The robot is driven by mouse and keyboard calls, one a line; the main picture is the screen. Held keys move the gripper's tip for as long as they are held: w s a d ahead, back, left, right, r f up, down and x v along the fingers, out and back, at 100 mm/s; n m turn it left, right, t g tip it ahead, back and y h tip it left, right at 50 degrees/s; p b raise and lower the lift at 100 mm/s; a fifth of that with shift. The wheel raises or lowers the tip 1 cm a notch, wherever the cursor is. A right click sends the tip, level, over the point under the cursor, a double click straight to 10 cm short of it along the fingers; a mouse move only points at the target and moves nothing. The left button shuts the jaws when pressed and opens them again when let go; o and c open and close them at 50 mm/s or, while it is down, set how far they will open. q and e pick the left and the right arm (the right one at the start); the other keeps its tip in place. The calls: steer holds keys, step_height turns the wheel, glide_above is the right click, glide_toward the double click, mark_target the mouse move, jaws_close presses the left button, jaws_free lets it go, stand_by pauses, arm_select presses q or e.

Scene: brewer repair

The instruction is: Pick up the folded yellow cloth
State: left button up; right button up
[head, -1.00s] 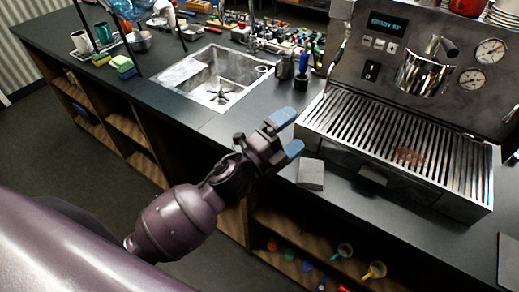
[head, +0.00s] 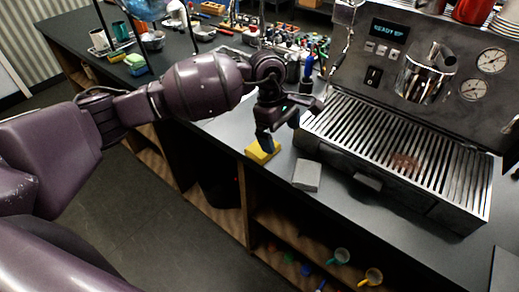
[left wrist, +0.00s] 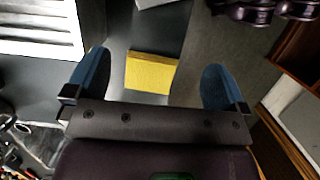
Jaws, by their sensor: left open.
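The folded yellow cloth (head: 261,152) lies on the dark counter near its front edge, left of the espresso machine. My left gripper (head: 281,140) is over it, fingers pointing down, and hides part of it in the head view. In the left wrist view the yellow cloth (left wrist: 151,72) lies between the two blue fingertips (left wrist: 155,85), which are wide apart. The fingers are open and show gaps on both sides of the cloth. How high they are above the counter is hard to tell. My right gripper is not in view.
A folded grey cloth (head: 307,175) lies just right of the yellow one. The espresso machine (head: 400,160) with its slatted drip tray stands to the right. Shelves with coloured cups (head: 341,256) are under the counter.

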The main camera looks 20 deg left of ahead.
arm_select(q)
steer(key=w+a+r+y, duration=0.2)
steer(key=a+y, duration=0.1)
steer(key=a, duration=0.2)
steer(key=shift+t, duration=0.3)
steer(key=f, duration=0.6)
steer(key=shift+w+p, duration=0.2)
steer(key=shift+p, duration=0.1)
step_height(320, 180, down, 4)
steer(key=shift+w+a+r+p, duration=0.1)
steer(key=shift+w+p, duration=0.05)
steer(key=shift+p, duration=0.2)
steer(key=shift+f, duration=0.45)
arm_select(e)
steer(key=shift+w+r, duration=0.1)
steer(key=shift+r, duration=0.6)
arm_select(q)
steer(key=c, duration=0.6)
steer(key=shift+o, duration=0.2)
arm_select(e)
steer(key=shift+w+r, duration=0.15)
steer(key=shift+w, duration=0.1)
